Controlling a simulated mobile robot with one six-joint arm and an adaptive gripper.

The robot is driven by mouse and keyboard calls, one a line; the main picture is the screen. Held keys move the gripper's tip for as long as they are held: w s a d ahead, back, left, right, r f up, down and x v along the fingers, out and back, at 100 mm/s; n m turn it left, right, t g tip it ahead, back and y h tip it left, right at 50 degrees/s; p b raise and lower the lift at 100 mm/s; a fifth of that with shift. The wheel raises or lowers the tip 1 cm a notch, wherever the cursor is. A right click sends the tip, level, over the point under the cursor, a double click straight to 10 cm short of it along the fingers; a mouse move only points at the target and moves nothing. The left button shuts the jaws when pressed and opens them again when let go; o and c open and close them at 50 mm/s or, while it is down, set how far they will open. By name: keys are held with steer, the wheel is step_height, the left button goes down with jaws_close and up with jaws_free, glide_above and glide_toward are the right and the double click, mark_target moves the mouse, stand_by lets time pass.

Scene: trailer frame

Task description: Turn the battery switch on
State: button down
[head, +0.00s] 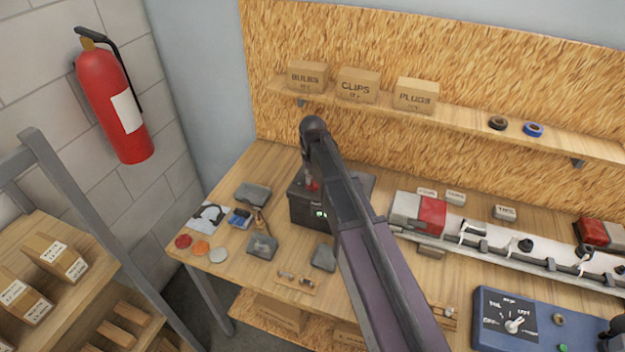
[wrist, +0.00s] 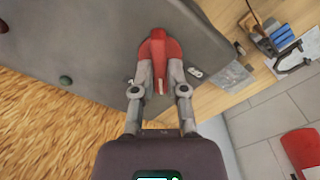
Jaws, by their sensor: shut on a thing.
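The battery switch is a red handle (wrist: 153,48) on the dark grey top of the battery box (wrist: 100,45) in the wrist view. My gripper (wrist: 156,70) is shut on this handle, with one finger on each side. In the head view the dark battery box (head: 303,208) stands on the bench, largely covered by my arm. A small red part of the switch (head: 312,186) shows beside the arm. My fingertips are hidden there. A small pale label lies on the box top right of the handle in the wrist view.
A blue panel with a dial (head: 513,325) is at the lower right. A pale rail (head: 500,255) with fittings runs along the bench to the right. Small grey parts (head: 262,246) lie left of the box. A shelf with cartons (head: 357,85) is above, and a fire extinguisher (head: 105,105) hangs left.

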steer(key=shift+m, duration=0.3)
steer(key=m, duration=0.4)
steer(key=shift+m, duration=1.9)
steer(key=c, duration=0.6)
jaws_free()
steer(key=shift+o, duration=0.2)
